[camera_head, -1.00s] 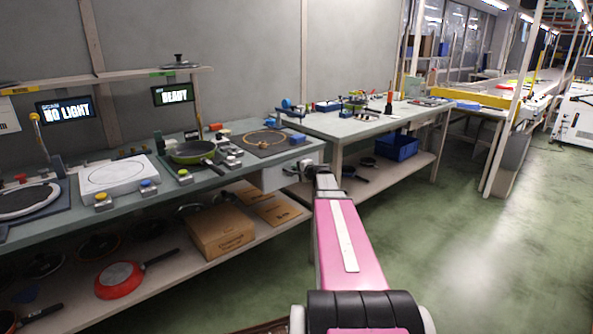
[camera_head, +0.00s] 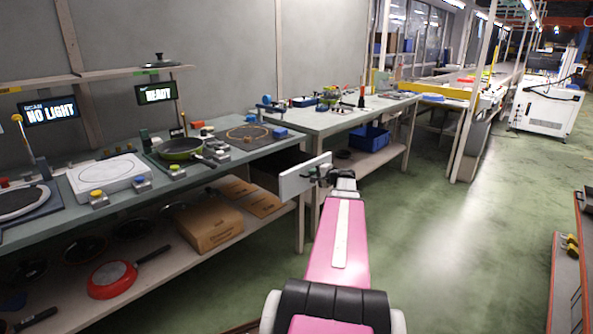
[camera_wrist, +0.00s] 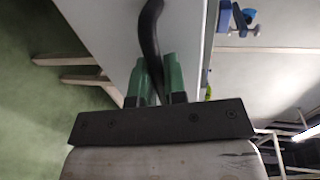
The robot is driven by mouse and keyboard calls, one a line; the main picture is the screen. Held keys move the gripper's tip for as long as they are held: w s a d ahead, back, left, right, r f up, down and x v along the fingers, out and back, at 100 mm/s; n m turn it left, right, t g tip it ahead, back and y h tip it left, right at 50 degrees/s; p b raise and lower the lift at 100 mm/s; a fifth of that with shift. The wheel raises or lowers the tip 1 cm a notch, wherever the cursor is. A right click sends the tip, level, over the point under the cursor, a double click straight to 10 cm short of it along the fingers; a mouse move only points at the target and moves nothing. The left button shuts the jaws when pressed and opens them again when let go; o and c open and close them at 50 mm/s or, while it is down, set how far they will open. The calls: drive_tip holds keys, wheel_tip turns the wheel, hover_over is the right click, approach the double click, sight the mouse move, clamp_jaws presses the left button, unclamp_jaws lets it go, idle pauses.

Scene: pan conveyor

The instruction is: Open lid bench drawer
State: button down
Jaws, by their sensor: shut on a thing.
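The lid bench drawer (camera_head: 297,183) has a pale grey front. In the head view it stands out from under the right end of the green-topped bench, with a dark gap behind it. My gripper (camera_head: 322,174) is at the drawer front, at the end of my pink arm. In the wrist view the green fingers of my gripper (camera_wrist: 158,75) are closed around the dark curved handle (camera_wrist: 150,30). The drawer front (camera_wrist: 108,30) fills the area behind the handle. The inside of the drawer is hidden in both views.
The green bench (camera_head: 215,158) carries a green pan (camera_head: 180,149) and a white plate unit (camera_head: 108,175). A cardboard box (camera_head: 208,228) and a red pan (camera_head: 112,278) lie on its lower shelf. A second bench (camera_head: 345,115) stands behind.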

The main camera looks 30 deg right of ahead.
drive_tip(key=f+v, duration=0.2)
drive_tip(key=v, duration=0.8)
drive_tip(key=shift+s+d, duration=0.15)
drive_tip(key=shift+s, duration=0.45)
drive_tip(key=c, duration=1.2)
unclamp_jaws()
drive_tip(key=v, duration=1)
drive_tip(key=shift+s, duration=0.4)
drive_tip(key=shift+d, duration=0.1)
